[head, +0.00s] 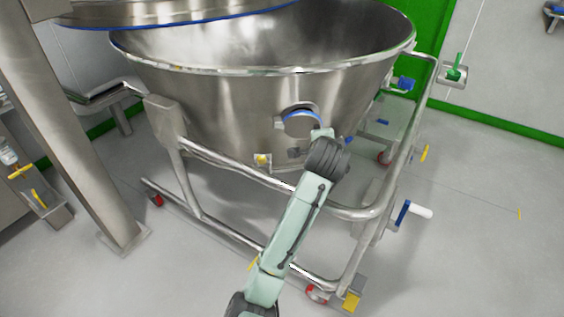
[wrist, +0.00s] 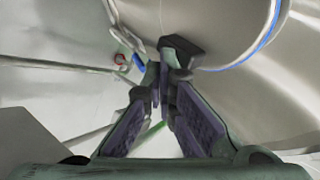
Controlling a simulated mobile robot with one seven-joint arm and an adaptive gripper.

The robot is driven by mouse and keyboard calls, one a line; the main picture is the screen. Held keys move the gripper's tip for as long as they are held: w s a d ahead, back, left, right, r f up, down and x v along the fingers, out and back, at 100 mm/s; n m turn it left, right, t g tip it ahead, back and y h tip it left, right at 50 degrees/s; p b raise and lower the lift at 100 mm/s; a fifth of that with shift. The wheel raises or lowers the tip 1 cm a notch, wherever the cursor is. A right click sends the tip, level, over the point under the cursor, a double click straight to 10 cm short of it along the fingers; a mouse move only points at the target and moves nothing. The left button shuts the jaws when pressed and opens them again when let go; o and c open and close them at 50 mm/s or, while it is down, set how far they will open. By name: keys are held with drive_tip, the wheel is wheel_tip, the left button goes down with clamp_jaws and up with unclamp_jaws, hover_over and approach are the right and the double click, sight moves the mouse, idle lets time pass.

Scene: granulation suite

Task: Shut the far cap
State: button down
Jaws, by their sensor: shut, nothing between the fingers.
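A round steel cap or port with a blue ring (head: 301,116) is on the side of the large steel bowl (head: 215,105). A round pale disc with a blue rim (wrist: 205,28), apparently the same part, fills the top middle of the wrist view. My gripper (wrist: 168,65) is shut and empty, with its fingertips just below and left of this disc; I cannot tell whether they touch it. In the head view my arm reaches up to the bowl's side, and its wrist hides most of the gripper. How far the cap stands open is unclear.
The bowl sits in a tubular cart frame (head: 235,176) with castors. A blue-and-white handle (head: 414,210) sticks out at right. A steel post (head: 75,130) stands at left. A blue-rimmed lid (head: 180,14) is above the bowl. The floor at right is clear.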

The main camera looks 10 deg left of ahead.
drive_tip(key=shift+w+d+r+n+y+p, duration=0.1)
drive_tip(key=shift+w+r+n+y+p, duration=0.15)
drive_tip(key=shift+w, duration=0.5)
drive_tip(key=shift+w+r+n+y+p, duration=0.1)
drive_tip(key=shift+w+n+y+p, duration=0.2)
drive_tip(key=shift+w, duration=0.4)
